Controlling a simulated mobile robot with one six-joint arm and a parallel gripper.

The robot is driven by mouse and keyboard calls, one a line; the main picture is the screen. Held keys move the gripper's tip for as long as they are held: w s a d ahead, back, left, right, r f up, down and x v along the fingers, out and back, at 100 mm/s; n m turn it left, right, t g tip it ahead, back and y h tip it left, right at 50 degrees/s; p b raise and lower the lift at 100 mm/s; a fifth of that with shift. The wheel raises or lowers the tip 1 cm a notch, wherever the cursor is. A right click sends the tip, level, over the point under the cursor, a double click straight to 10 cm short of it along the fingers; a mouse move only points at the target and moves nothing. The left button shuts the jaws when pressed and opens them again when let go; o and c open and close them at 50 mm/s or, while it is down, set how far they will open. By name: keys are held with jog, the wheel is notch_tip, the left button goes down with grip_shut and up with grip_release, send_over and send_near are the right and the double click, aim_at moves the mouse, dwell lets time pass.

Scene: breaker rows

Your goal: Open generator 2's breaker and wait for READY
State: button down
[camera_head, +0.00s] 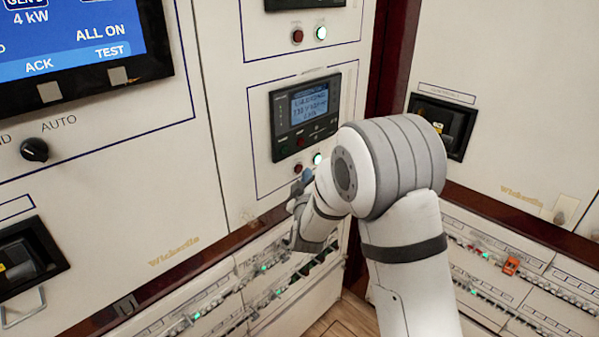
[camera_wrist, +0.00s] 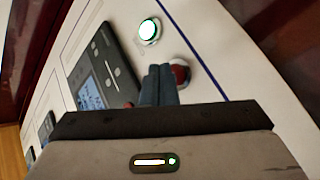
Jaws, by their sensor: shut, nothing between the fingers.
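A controller module (camera_head: 305,117) with a lit screen sits in a blue-outlined panel section. Below it are a dark red button (camera_head: 298,169) and a lit green button (camera_head: 317,158). My gripper (camera_head: 304,178) is shut and empty, right at the red button. In the wrist view the fingers (camera_wrist: 159,82) overlap the left side of the red button (camera_wrist: 182,73); I cannot tell whether they touch it. The lit green button (camera_wrist: 149,30) and the module (camera_wrist: 103,68) show beyond. The screen text is too small to read, and no generator number shows on this section.
Another section above has its own red (camera_head: 297,36) and lit green (camera_head: 320,33) buttons. A blue display (camera_head: 70,35) and an AUTO selector knob (camera_head: 34,149) are at left. A dark recessed switch (camera_head: 443,125) is on the right wall. Breaker rows (camera_head: 270,285) run below.

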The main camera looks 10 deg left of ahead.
jog(key=s+d+b, duration=0.1)
jog(key=d, duration=0.1)
jog(key=s+d+b, duration=0.1)
jog(key=s+d, duration=0.1)
dwell(0.6)
dwell(0.5)
jog(key=s+d+m+g, duration=0.3)
jog(key=s+d+g, duration=0.2)
jog(key=s, duration=0.6)
jog(key=s+d+m+g+h+p, duration=0.1)
jog(key=s+d+m+g, duration=0.3)
jog(key=s+d, duration=0.3)
jog(key=s+d+r+m+g+h, duration=0.1)
jog(key=s+d+m+g, duration=0.3)
jog(key=s, duration=1.1)
jog(key=d+g, duration=0.2)
jog(key=g, duration=0.1)
jog(key=shift+s+p, duration=0.15)
jog(key=shift+p, duration=0.25)
